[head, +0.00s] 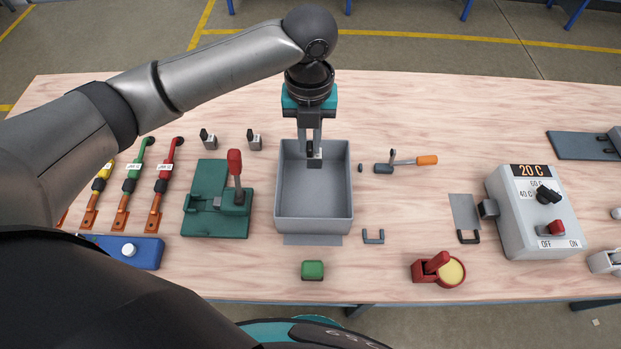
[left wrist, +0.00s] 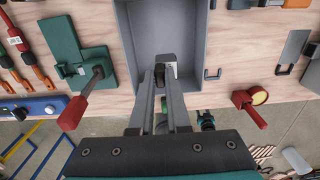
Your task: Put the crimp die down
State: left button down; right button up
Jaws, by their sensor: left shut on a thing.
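My left gripper (head: 314,146) is shut on a small crimp die (head: 314,161), dark and light grey. It holds the die over the far part of the open grey bin (head: 281,193). In the left wrist view, the die (left wrist: 170,72) sits between the fingertips of my left gripper (left wrist: 160,84), with the bin (left wrist: 126,35) around it. The gap between die and bin floor is hard to judge. Two similar dies (head: 208,138) (head: 254,140) stand on the table behind the green press (head: 208,190). My right gripper is not in view.
The bin's floor looks otherwise empty. A green crimp press with a red lever stands left of it. Right of it lie an orange-handled tool (head: 415,161) and a grey control box (head: 535,220). A green block (head: 313,270) lies in front. The wooden table (head: 420,110) is clear behind.

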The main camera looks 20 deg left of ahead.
pick_arm(q)
notch_tip(320, 180, down, 13)
jog(key=shift+r+b, duration=0.1)
jog(key=shift+b, duration=0.55)
jog(key=shift+f, duration=0.2)
jog(key=c, duration=1.3)
grip_release()
jog(key=o, duration=0.4)
notch_tip(320, 180, up, 12)
jog(key=shift+r+p, duration=0.2)
jog(key=shift+p, duration=0.5)
